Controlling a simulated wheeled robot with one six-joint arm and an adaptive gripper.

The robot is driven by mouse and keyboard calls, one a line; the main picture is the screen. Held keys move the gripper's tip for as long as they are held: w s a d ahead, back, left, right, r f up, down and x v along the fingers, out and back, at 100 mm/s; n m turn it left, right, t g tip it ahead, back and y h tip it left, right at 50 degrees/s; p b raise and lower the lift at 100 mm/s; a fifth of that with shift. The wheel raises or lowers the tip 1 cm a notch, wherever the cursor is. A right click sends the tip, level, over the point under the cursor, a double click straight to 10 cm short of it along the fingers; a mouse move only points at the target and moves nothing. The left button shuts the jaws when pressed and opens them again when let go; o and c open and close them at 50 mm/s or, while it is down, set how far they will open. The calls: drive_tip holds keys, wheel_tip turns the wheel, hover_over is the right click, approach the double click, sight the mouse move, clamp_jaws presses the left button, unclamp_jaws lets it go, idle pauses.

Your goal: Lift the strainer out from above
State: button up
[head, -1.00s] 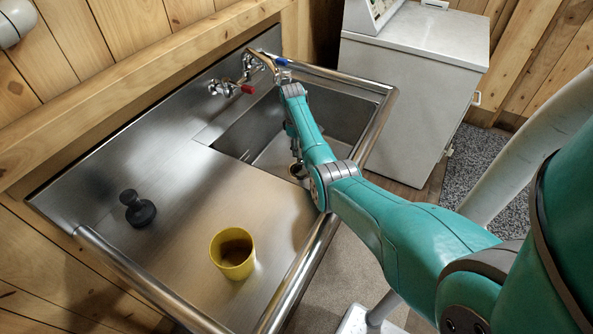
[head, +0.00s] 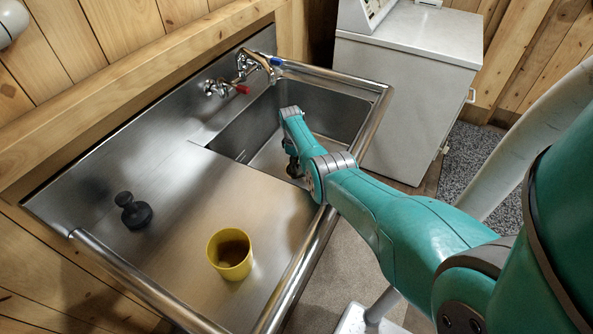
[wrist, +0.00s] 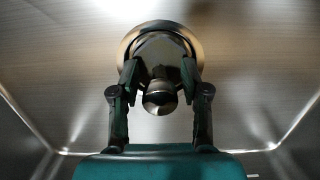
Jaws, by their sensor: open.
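In the wrist view the strainer shows as a round metal disc (wrist: 160,50) with a shiny rim, set in the floor of the sink basin. Its rounded metal knob (wrist: 160,98) stands up toward the camera. My gripper (wrist: 160,78) is open, with one finger on each side of the knob; I cannot tell whether either finger touches it. In the head view my gripper (head: 292,168) hangs down inside the sink basin (head: 338,113), small and dark below my teal wrist. I cannot make out the strainer there; my arm covers that part of the basin.
A faucet with red and blue handles (head: 247,70) stands at the basin's back edge. A yellow cup (head: 230,255) and a black plunger-like object (head: 133,211) stand on the metal drainboard (head: 185,265). A raised metal rail (head: 290,278) runs along the front. A white cabinet stands beyond.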

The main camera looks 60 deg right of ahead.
clamp_jaws()
drive_tip(key=shift+r, duration=0.2)
